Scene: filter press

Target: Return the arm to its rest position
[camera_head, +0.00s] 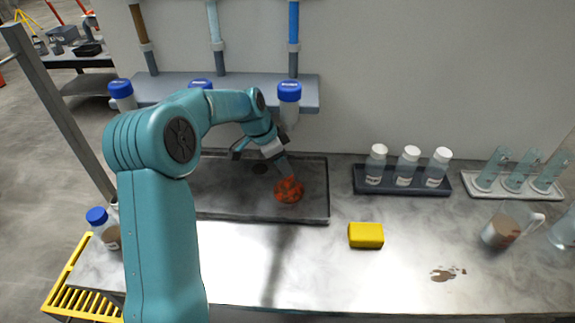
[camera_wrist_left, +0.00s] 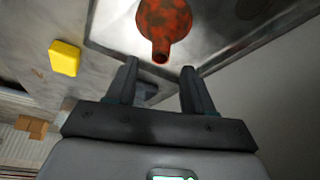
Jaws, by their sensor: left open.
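My left gripper (camera_head: 283,165) hangs over the dark tray (camera_head: 230,206) at the back of the bench in the head view. In the left wrist view its two fingers (camera_wrist_left: 159,72) are apart with nothing between them. A mottled orange-red round thing (camera_head: 289,190) lies in the tray just beyond the fingertips. In the left wrist view this red thing (camera_wrist_left: 165,22) shows a short neck pointing toward the fingers, apart from them. My left arm is bent and reaches across the left part of the bench. My right gripper is not in view.
A yellow block (camera_head: 366,235) lies in front of the tray, right of it. A dark rack (camera_head: 400,184) holds white-capped bottles. A beaker (camera_head: 502,229) of brown liquid stands near a brown spill (camera_head: 446,274). A grey shelf (camera_head: 225,92) with blue-capped bottles is behind my arm. The front middle bench is clear.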

